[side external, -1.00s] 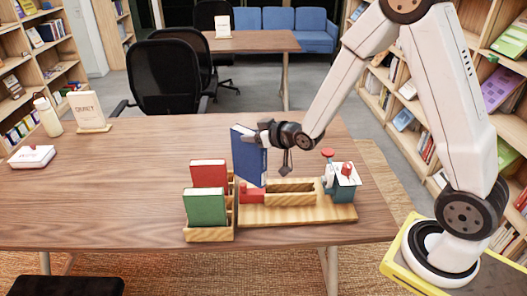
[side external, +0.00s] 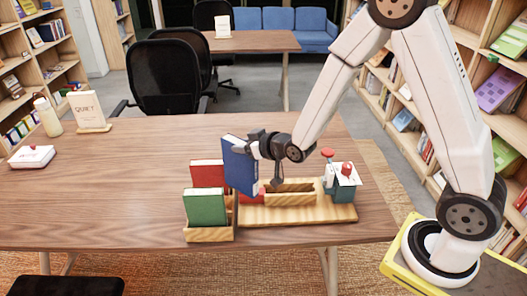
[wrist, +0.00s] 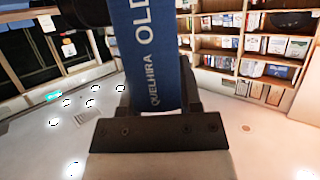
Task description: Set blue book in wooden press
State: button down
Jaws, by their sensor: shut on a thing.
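The blue book (side external: 239,168) is in my gripper (side external: 256,147), held upright with a slight tilt. In the side view it is above the left end of the wooden press and behind the rack, overlapping the red book; whether it touches anything is unclear. The wrist view shows its blue cover or spine (wrist: 152,60) with white lettering between my jaws. The wooden press (side external: 300,214) is a flat base with a long wooden trough, a red block at the left partly hidden by the book, and a teal unit with red knobs at the right.
A wooden rack (side external: 210,235) left of the press holds a green book (side external: 204,207) and a red book (side external: 207,174). A quiet sign (side external: 88,107), a bottle (side external: 48,118) and a white box (side external: 32,157) stand at the far left. The table's middle left is clear.

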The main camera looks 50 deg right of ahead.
jog(key=w+a+n+g+y, duration=0.3)
jog(key=w+a+n+y, duration=0.3)
jog(key=w+n+y, duration=0.1)
jog(key=shift+w+a+f+n+g+y, duration=0.15)
jog(key=shift+w+f+n+g+y, duration=0.1)
jog(key=shift+f+n+g+y, duration=0.45)
dwell(0.4)
jog(key=shift+r+t, duration=0.25)
jog(key=shift+t, duration=0.05)
jog(key=shift+f, duration=5.05)
jog(key=shift+c, duration=1.4)
grip_release()
